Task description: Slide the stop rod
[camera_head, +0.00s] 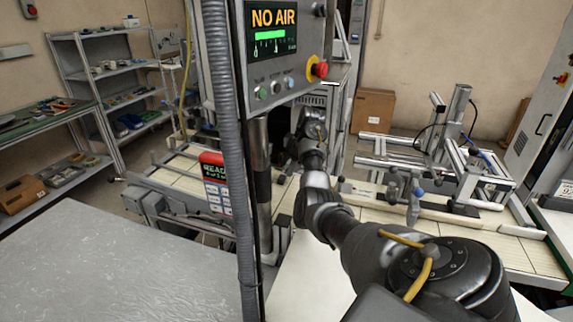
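I cannot pick out the stop rod with certainty in the head view. My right arm comes in from the bottom right and reaches forward into the machine, just right of the dark vertical column. The dark end of this arm, with my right gripper (312,126), is small and partly lost below the control panel (270,50). Its fingers cannot be made out, so I cannot tell whether it is open or holds anything. My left gripper is not in view.
The panel's screen reads NO AIR above a red stop button (319,70). A ribbed grey hose (226,130) hangs in front. A red-and-black readout (214,180) stands left of the column. An aluminium frame (450,150) stands right. A bare grey tabletop (110,265) lies front left.

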